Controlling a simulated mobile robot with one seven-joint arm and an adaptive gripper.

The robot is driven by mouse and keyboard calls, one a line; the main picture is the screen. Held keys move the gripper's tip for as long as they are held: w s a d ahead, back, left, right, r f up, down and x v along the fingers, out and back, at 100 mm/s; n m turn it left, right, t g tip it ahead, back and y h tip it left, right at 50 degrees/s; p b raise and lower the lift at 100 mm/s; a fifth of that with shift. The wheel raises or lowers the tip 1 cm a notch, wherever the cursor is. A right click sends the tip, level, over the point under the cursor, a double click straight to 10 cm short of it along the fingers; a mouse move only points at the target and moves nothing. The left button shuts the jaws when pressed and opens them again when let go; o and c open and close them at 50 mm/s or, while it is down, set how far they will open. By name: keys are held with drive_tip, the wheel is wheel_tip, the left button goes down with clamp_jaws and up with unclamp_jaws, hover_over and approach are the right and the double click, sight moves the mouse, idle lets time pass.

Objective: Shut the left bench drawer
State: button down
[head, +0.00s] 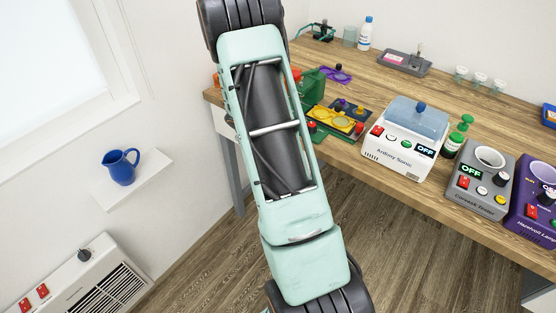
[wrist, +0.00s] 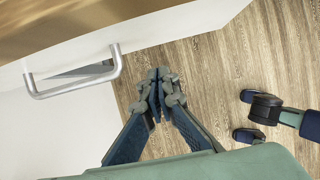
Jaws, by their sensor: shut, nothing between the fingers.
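In the wrist view a white drawer front (wrist: 170,24) runs below the wooden bench edge. Its metal bar handle (wrist: 76,84) sticks out at the left. How far the drawer stands out from the bench, I cannot tell. My gripper (wrist: 160,77) is shut and empty, its fingertips together. In the picture it is to the right of the handle and apart from it, over the wooden floor. In the head view my arm covers most of the bench's left end, and neither the handle nor the gripper shows.
The bench top (head: 335,65) carries a white device with a blue lid (head: 418,112), a grey device (head: 478,180) and a purple device (head: 535,205) along its front. A blue jug (head: 121,168) stands on a wall shelf (head: 150,187) at left. The floor before the bench looks clear.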

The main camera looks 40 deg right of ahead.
drive_tip(key=p+v, duration=0.1)
drive_tip(key=v, duration=0.9)
